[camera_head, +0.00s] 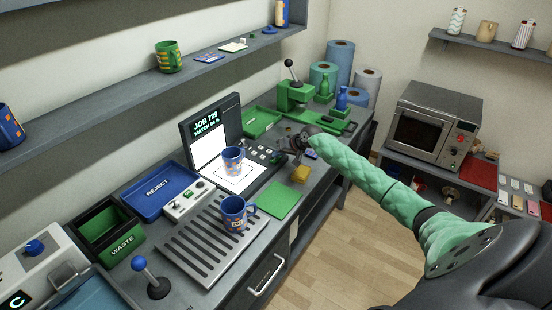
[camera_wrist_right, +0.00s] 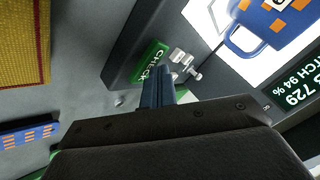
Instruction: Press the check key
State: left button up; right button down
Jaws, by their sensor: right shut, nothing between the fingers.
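The green check key (camera_wrist_right: 148,66), lettered CHECK, shows in the right wrist view on a dark raised panel. My right gripper (camera_wrist_right: 158,80) is shut and empty. Its blue-grey fingertips are right by the key and overlap its edge in the picture; I cannot tell whether they touch it. In the head view the right gripper (camera_head: 292,143) is at the right end of the station with the screen (camera_head: 211,135), which reads JOB 729, MATCH 94 %. There the key is not clearly visible. My left gripper is not in view.
A blue and orange mug (camera_head: 233,160) stands on the lit white pad; a similar mug (camera_head: 234,213) stands on the slotted rack (camera_head: 190,240). A green press (camera_head: 295,95) stands behind.

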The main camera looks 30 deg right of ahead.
aim_at(278, 159)
jog(key=shift+r+p, duration=0.3)
jog(key=shift+r, duration=0.5)
jog(key=shift+r+p, duration=1.75)
jog(key=shift+r, duration=0.65)
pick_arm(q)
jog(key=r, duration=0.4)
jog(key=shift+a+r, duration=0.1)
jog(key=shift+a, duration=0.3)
